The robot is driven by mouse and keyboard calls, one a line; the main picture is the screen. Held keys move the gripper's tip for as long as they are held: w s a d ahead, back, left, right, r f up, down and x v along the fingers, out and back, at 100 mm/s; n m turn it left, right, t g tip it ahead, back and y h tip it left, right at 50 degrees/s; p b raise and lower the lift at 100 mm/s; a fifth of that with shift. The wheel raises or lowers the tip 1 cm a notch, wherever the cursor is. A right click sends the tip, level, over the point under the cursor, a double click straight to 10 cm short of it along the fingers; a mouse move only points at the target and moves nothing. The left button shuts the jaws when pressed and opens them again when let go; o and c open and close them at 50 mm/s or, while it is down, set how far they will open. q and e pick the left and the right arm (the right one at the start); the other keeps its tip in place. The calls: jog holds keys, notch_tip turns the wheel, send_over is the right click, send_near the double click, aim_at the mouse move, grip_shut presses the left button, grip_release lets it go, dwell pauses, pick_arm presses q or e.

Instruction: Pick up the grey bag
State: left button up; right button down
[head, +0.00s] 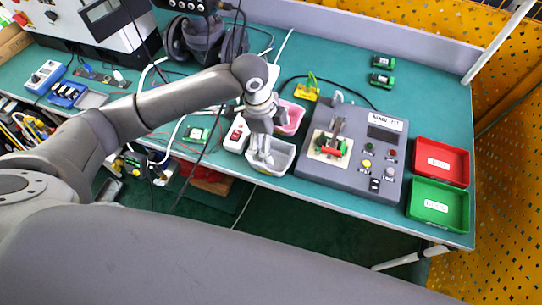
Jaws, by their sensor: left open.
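My left gripper (261,152) points down over a small light-grey open-topped container (285,163) near the front edge of the green table. Its fingers are open and overlap the container's left part in the head view. I cannot tell whether they are inside it or just above it. Nothing shows between them. I see no clear grey bag; this grey container is the closest match. My right gripper is not in view.
A pink container (294,117) stands behind the grey one, and a white box with a red switch (237,134) stands left of it. A grey control box (350,172) is close on the right. Red (441,162) and green (438,204) trays lie farther right.

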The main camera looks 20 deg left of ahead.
pick_arm(q)
jog(key=shift+m, duration=0.3)
jog(key=f+p, duration=0.1)
jog(key=f, duration=0.1)
jog(key=f+p, duration=0.1)
jog(key=f, duration=0.5)
jog(key=shift+w+a+p, duration=0.35)
jog(key=shift+p, duration=0.05)
jog(key=shift+f, duration=0.6)
jog(key=c, duration=0.6)
